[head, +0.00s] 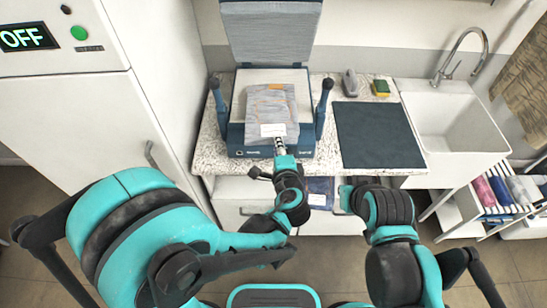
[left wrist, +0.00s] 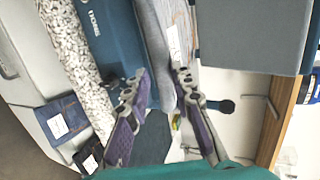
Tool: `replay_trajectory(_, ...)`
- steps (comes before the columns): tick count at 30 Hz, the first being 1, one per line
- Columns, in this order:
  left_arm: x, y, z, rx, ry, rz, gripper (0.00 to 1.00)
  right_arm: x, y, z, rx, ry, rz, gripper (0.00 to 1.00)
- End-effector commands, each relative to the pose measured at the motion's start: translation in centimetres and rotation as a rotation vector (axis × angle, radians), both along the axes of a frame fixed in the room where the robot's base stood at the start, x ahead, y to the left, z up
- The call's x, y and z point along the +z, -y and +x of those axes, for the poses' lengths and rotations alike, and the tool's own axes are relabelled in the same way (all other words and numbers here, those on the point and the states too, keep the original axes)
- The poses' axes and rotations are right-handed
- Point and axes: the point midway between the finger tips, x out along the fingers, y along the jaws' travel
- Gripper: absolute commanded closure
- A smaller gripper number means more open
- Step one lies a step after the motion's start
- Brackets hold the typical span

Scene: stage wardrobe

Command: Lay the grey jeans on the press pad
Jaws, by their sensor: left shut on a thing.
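In the left wrist view the grey jeans (left wrist: 160,40) reach down between the finger pads. My left gripper (head: 281,148) is shut on the near end of the jeans, at the press's front edge. It also shows in the left wrist view (left wrist: 162,85). The press lid (head: 270,30) stands open behind the pad. My right arm is at the lower right; its fingers do not show.
A dark mat (head: 378,135) lies on the speckled counter (head: 205,140) right of the press. An iron-like grey item (head: 349,83) and a sponge (head: 381,88) stand behind it. A sink (head: 450,120) is further right. Blue folded cloth (head: 320,188) lies below the counter.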

Motion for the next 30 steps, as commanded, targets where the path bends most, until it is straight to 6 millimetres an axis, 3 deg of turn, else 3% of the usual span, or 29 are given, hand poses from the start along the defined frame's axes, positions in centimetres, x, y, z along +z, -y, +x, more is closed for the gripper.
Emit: replay_trajectory(30,0.1,0.0,10.8,0.000,0.002,0.000,1.00,1.5,0.0,0.0,0.000,0.000,0.000,1.00)
